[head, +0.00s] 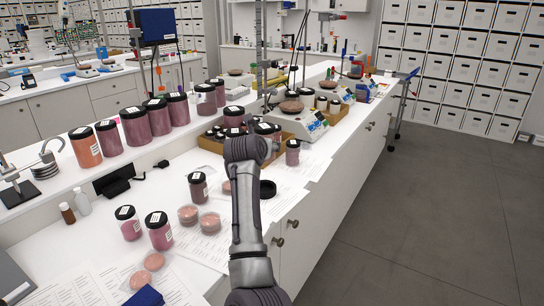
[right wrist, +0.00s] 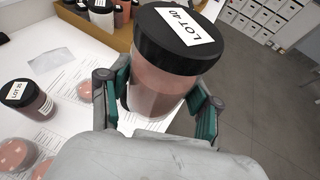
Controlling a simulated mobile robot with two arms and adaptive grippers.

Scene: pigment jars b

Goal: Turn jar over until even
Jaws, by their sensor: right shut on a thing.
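My right gripper (right wrist: 158,103) is shut around a clear jar (right wrist: 160,80) in the right wrist view, one finger on each side. The jar has a black lid with a white "LOT 40" label. Its lid faces up and it looks slightly tilted. My left gripper is not in view.
Capped jars (head: 158,232) and pink dishes (head: 210,222) stand on the white counter (head: 100,240) left of my arm, among printed sheets. A black round piece (head: 267,188) lies right of it. Large jars (head: 135,128) line the ledge behind. A scale (head: 302,125) stands farther back.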

